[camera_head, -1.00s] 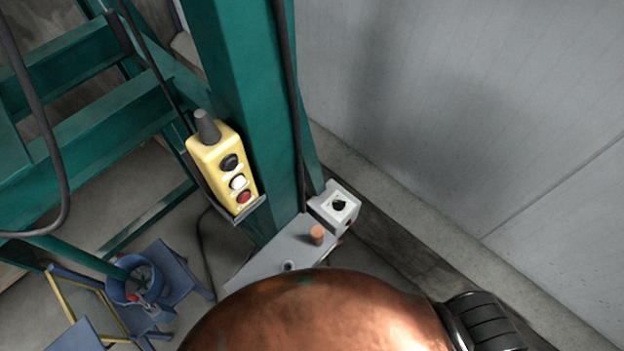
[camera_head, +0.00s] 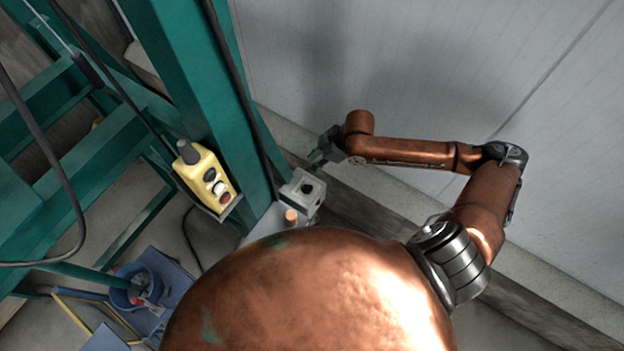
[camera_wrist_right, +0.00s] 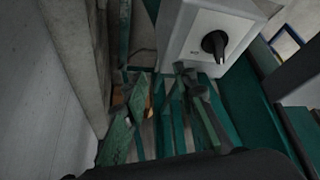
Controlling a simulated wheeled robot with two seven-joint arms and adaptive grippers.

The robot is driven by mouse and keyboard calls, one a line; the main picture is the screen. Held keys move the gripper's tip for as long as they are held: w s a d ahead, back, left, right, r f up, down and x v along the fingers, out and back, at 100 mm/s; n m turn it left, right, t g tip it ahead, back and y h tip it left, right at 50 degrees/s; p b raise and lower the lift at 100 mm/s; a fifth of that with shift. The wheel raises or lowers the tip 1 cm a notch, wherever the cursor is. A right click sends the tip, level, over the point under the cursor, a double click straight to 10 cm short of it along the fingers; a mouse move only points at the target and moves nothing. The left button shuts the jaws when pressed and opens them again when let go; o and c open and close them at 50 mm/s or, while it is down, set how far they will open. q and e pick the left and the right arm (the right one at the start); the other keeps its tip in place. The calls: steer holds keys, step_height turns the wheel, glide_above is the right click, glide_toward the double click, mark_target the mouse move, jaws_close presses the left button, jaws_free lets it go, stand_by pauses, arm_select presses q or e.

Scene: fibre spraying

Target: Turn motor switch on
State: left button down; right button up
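The motor switch is most likely the small light-grey box (camera_head: 302,194) with a black rotary knob (camera_head: 307,188), beside the green post. In the right wrist view the box (camera_wrist_right: 182,50) is close at the top, its white plate and black knob (camera_wrist_right: 215,43) in plain sight. My right gripper (camera_head: 322,152) is just above and to the right of the box in the head view. In the wrist view its green-worn fingers (camera_wrist_right: 161,82) are apart with nothing held, just below and left of the box. I see no contact with the knob. My left gripper is out of view.
A yellow pendant (camera_head: 205,178) with several buttons hangs on the green post (camera_head: 185,70), left of the box. An orange-capped button (camera_head: 291,216) sits just below the box. A grey wall (camera_head: 420,80) stands behind my right arm. A blue bucket (camera_head: 125,290) is lower left.

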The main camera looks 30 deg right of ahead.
mark_target(309, 186)
steer(key=s+a+r+n+g, duration=0.2)
steer(key=s+r, duration=0.3)
steer(key=s, duration=0.2)
steer(key=shift+h, duration=0.3)
steer(key=x, duration=0.7)
steer(key=shift+s+f, duration=0.1)
steer(key=shift+f, duration=0.25)
steer(key=shift+c, duration=0.7)
steer(key=shift+d, duration=0.1)
jaws_close()
steer(key=shift+d, duration=0.1)
